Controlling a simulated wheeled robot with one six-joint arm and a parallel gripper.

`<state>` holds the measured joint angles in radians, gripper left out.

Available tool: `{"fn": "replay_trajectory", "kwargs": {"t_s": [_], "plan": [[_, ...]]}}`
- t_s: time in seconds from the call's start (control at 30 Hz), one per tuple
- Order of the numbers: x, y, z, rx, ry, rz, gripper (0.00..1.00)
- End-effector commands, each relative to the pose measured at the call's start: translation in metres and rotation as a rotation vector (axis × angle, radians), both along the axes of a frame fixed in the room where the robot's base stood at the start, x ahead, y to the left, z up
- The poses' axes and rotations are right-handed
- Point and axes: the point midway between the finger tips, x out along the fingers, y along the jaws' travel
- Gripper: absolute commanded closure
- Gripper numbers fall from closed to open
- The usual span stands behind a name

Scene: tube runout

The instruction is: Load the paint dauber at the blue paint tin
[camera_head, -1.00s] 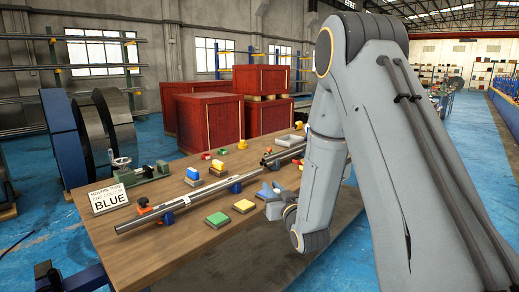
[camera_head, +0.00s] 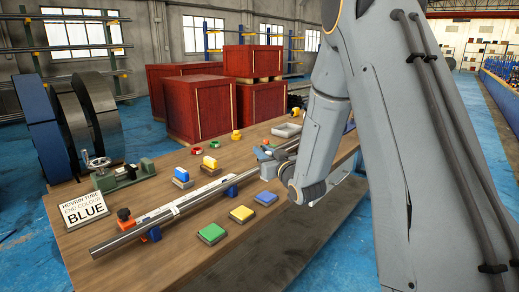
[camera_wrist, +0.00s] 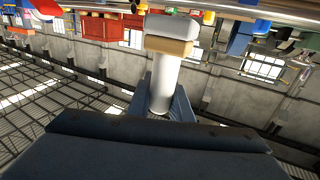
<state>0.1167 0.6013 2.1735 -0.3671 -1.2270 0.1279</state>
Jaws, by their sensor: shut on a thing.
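The blue paint tin (camera_head: 266,198) is a low square tin with a blue top, on the wooden bench in front of the tube. A yellow tin (camera_head: 242,213) and a green tin (camera_head: 212,233) stand in a row to its left. In the wrist view my gripper (camera_wrist: 164,98) is shut on the paint dauber (camera_wrist: 164,82), which has a white handle, a tan collar and a pale pad. In the head view my gripper (camera_head: 270,153) appears behind and above the blue tin, by the tube. The dauber is not clear there, and the pad's paint state cannot be told.
A long metal tube (camera_head: 178,207) lies on blue supports along the bench. A sign reading BLUE (camera_head: 85,210) stands at the left by a green vise (camera_head: 125,173). Small coloured blocks and rings and a grey tray (camera_head: 287,130) sit behind the tube. Red crates (camera_head: 200,108) stand beyond.

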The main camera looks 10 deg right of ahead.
Motion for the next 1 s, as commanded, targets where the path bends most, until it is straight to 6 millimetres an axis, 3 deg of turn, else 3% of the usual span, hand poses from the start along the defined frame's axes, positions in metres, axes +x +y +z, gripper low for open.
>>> {"fn": "replay_trajectory", "kwargs": {"t_s": [0.23,0.63,1.0], "plan": [[0.0,0.009,-0.015,0.0,0.001,0.011,1.0],[0.0,0.007,-0.054,0.0,0.001,0.009,1.0],[0.0,0.006,-0.059,0.0,0.0,0.007,1.0]]}}
